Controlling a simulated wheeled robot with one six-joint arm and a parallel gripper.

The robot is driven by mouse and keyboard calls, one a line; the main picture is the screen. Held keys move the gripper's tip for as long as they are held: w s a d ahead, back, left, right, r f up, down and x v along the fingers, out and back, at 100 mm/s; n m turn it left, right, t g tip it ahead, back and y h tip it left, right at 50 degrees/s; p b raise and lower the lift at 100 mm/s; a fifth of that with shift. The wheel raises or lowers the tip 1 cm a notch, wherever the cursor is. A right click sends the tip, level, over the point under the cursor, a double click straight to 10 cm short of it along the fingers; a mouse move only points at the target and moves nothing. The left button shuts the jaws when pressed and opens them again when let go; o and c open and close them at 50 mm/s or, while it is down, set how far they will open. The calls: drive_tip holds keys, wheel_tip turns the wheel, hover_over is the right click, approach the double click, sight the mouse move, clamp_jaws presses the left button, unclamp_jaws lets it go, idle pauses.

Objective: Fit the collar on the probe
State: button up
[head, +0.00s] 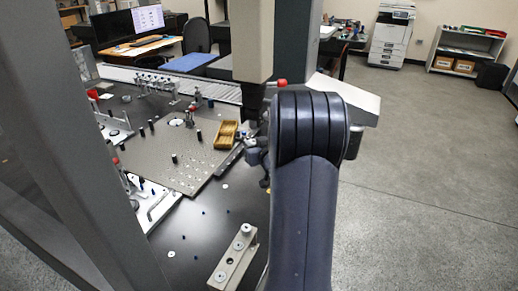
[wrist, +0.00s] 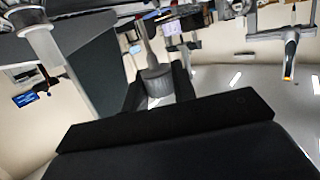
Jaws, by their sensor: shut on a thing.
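In the wrist view my gripper (wrist: 157,90) is shut on a short grey cylinder, which I take to be the collar (wrist: 159,80). A slimmer grey tapered shape (wrist: 145,38) stands in line with it; I cannot tell whether this is the probe or part of the held piece. In the head view the beige gantry column (head: 252,40) comes down to a dark probe head (head: 252,101). My arm covers much of the area below and right of it, so collar and probe tip are hidden there.
A perforated grey plate (head: 205,160) with several small pins lies left of my arm. A tan tray (head: 226,134) sits at its right edge. A bracket with round knobs (head: 234,258) lies on the dark table in front. A large grey gantry leg (head: 55,130) stands close on the left.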

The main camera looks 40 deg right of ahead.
sight(254, 141)
drive_tip(key=shift+w+d+r, duration=0.1)
drive_tip(key=shift+r, duration=0.1)
drive_tip(key=shift+r, duration=0.1)
drive_tip(key=shift+r+p, duration=1.8)
drive_tip(key=shift+r, duration=0.1)
drive_tip(key=shift+r, duration=0.3)
drive_tip(key=shift+f, duration=0.1)
drive_tip(key=o, duration=1.1)
drive_tip(key=v, duration=1.1)
